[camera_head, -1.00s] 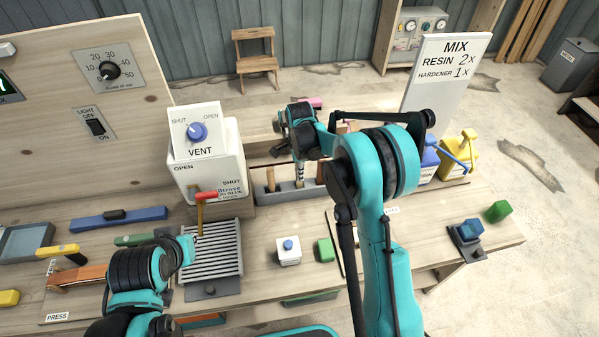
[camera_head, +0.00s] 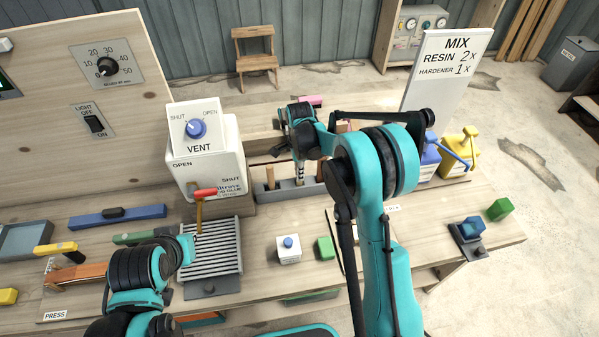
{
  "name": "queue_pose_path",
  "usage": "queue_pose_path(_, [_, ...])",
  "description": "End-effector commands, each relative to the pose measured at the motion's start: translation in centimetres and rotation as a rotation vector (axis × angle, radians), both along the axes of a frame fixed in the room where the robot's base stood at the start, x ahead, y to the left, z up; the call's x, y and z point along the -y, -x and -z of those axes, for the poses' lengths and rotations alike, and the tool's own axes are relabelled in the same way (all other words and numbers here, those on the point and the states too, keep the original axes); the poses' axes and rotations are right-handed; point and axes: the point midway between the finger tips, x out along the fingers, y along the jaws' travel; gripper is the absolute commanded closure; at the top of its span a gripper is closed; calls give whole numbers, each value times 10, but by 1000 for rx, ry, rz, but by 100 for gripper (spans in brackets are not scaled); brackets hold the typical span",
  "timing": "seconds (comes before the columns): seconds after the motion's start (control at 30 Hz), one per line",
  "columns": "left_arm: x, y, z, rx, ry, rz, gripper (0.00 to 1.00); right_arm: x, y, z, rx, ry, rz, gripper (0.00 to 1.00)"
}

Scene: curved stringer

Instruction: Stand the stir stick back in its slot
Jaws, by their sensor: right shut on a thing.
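My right gripper (camera_head: 298,152) reaches down over the grey slotted rack (camera_head: 288,195) at the back of the bench. It is shut on the stir stick (camera_head: 299,173), a narrow upright piece with dark and light bands. The stick's lower end is at the rack; I cannot tell whether it is inside a slot. My arm hides the stick's top and part of the rack. My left gripper (camera_head: 186,252) is low at the left, beside the slatted grille (camera_head: 225,262); its fingers are too unclear to tell open from shut.
The white vent box (camera_head: 208,160) is left of the rack. A white block (camera_head: 288,250) and a green block (camera_head: 326,247) sit in front. Blue (camera_head: 428,165) and yellow (camera_head: 459,155) jugs stand to the right.

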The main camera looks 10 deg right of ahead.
Motion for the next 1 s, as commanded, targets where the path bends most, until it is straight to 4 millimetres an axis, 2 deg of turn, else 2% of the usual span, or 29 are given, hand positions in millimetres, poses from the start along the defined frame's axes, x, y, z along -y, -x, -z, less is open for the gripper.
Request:
queue_pose_path(0.93, [0, 0, 17, 0, 0, 0, 100, 0, 0, 20, 0, 0, 0, 100])
queue_pose_path(1.0, [0, 0, 16, 0, 0, 0, 100, 0, 0, 19, 0, 0, 0, 77])
